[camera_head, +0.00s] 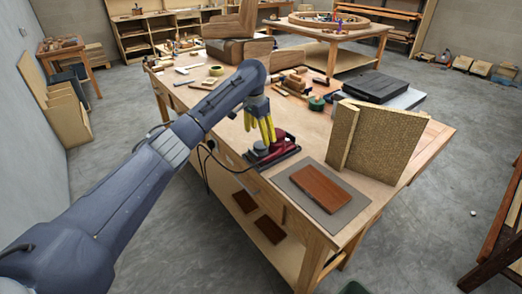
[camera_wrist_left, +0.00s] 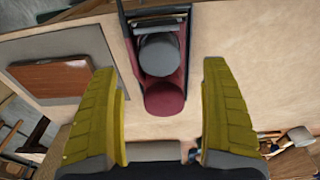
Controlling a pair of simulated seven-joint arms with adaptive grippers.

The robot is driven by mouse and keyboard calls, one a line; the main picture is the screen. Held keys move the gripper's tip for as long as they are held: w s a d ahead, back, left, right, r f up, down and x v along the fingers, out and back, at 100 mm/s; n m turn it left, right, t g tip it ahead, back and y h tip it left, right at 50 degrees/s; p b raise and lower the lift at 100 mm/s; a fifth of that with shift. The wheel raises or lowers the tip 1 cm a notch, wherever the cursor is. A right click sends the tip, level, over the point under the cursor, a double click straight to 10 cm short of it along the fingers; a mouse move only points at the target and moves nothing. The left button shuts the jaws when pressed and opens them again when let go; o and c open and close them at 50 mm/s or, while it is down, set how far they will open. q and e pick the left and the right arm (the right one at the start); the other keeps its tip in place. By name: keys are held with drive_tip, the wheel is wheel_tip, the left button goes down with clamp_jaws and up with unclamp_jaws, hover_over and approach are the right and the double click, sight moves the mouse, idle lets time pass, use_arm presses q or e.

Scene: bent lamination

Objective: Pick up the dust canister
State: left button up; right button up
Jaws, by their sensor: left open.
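A dark red and black power tool (camera_head: 275,150) sits on the workbench near its front edge. In the left wrist view a grey round canister (camera_wrist_left: 159,54), which looks like the dust canister, stands on it beside a dark red rounded part (camera_wrist_left: 164,98). My left gripper (camera_head: 262,132) has yellow fingers, points down and is just above the tool. In the left wrist view its fingers are wide apart (camera_wrist_left: 160,72), one on each side of the tool, with nothing gripped. Whether a finger touches the tool cannot be told. My right gripper is not in view.
On the workbench (camera_head: 225,105), right of the tool, a reddish-brown board (camera_head: 320,187) lies on a grey mat (camera_head: 354,204). Thick upright panels (camera_head: 385,138) stand behind it. A black case (camera_head: 376,86) and several small wooden pieces lie farther back. A dark cable hangs near the front edge.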

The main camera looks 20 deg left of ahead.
sight(261, 144)
use_arm(q)
drive_tip(key=shift+w+d+f, duration=0.1)
drive_tip(key=shift+f, duration=1.4)
drive_tip(key=shift+w+d+f, duration=0.1)
drive_tip(key=shift+f, duration=1.4)
drive_tip(key=c, duration=1.6)
drive_tip(key=shift+o, duration=0.2)
drive_tip(key=shift+r, duration=0.1)
